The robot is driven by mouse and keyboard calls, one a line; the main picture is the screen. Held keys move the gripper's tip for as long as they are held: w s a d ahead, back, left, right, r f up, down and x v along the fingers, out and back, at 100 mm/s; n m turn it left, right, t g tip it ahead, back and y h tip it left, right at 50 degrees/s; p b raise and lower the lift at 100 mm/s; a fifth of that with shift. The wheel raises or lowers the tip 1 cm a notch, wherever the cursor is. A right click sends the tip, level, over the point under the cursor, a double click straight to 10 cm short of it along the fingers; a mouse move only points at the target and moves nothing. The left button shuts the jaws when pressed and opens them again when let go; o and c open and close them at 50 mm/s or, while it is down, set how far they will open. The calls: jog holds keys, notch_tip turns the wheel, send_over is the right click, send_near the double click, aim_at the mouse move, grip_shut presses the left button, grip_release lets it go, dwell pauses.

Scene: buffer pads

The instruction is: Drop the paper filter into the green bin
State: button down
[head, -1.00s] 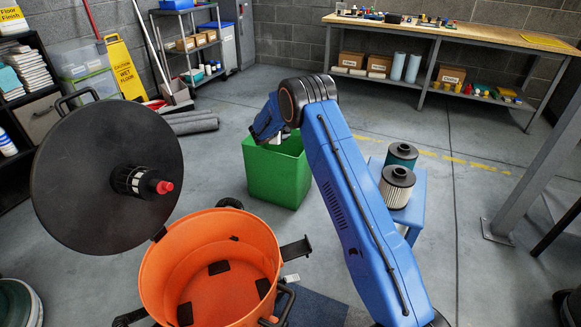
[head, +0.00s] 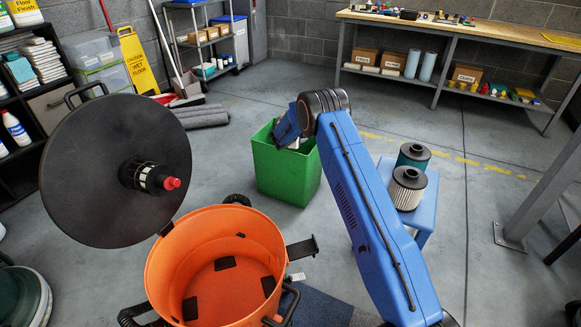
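A green bin (head: 275,172) stands on the floor near the centre of the head view. My gripper (head: 291,143) hangs over the bin's opening, at its right back side. Its fingers are mostly hidden by the wrist and bin rim, so I cannot tell whether they hold anything. A pale filter with white pleats and a black top (head: 407,189) stands on a blue stool (head: 424,212). A teal filter with a black top (head: 414,156) stands behind it.
An orange vacuum drum (head: 163,272) stands open in front, its black lid (head: 80,180) tilted up at left. A workbench (head: 480,35) stands at the back right. A yellow wet-floor sign (head: 135,60) and shelf cart (head: 205,47) stand back left. Floor behind the bin is clear.

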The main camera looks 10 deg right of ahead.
jog(key=shift+f, duration=0.65)
jog(key=c, duration=0.7)
grip_release()
jog(key=v, duration=1.7)
jog(key=shift+r, duration=0.2)
jog(key=shift+s+a, duration=0.1)
jog(key=shift+a, duration=0.05)
